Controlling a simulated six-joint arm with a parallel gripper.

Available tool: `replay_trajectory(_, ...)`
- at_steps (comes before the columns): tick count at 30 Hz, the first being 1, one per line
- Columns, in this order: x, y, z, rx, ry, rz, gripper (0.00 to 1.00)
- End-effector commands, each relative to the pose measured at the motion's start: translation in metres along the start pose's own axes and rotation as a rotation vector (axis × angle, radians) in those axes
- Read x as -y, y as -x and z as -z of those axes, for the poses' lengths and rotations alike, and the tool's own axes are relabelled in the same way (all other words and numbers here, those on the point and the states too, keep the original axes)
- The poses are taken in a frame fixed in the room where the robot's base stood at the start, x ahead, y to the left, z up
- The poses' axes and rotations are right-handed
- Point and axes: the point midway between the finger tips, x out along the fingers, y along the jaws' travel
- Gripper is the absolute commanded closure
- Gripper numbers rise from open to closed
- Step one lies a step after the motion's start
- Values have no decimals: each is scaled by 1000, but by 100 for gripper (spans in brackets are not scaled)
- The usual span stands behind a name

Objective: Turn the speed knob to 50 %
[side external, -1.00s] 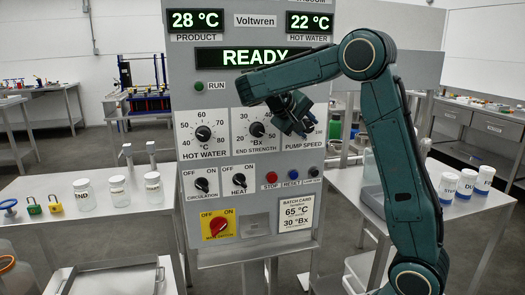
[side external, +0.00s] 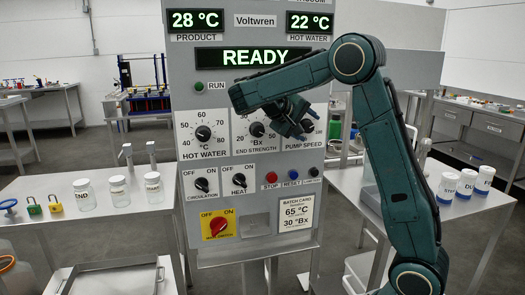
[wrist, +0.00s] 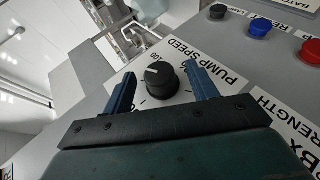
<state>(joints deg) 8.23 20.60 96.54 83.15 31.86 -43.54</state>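The pump speed knob (wrist: 160,79) is black and round with a white pointer mark, on a white dial plate (wrist: 209,68) labelled PUMP SPEED in the wrist view. A 100 mark shows near it; I cannot read the exact setting. My gripper (wrist: 160,71) is open, with one blue finger on each side of the knob and visible gaps between fingers and knob. In the side view my gripper (side external: 309,121) is in front of the pump speed dial and hides the knob; the PUMP SPEED label (side external: 302,144) shows below.
The end strength knob (side external: 257,129) and hot water knob (side external: 203,133) are to the left. Stop (side external: 271,177) and reset (side external: 293,175) buttons and a red main switch (side external: 217,226) are lower on the panel. The display (side external: 255,56) reads READY.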

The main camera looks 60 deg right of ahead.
Motion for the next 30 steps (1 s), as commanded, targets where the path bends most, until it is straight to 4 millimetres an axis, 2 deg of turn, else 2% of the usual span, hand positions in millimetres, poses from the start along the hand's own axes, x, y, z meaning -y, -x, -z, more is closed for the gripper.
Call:
replay_trajectory(11,-1,0,-1,2,-20,43,42)
replay_trajectory(30,-6,-2,-1,2,-155,369,42)
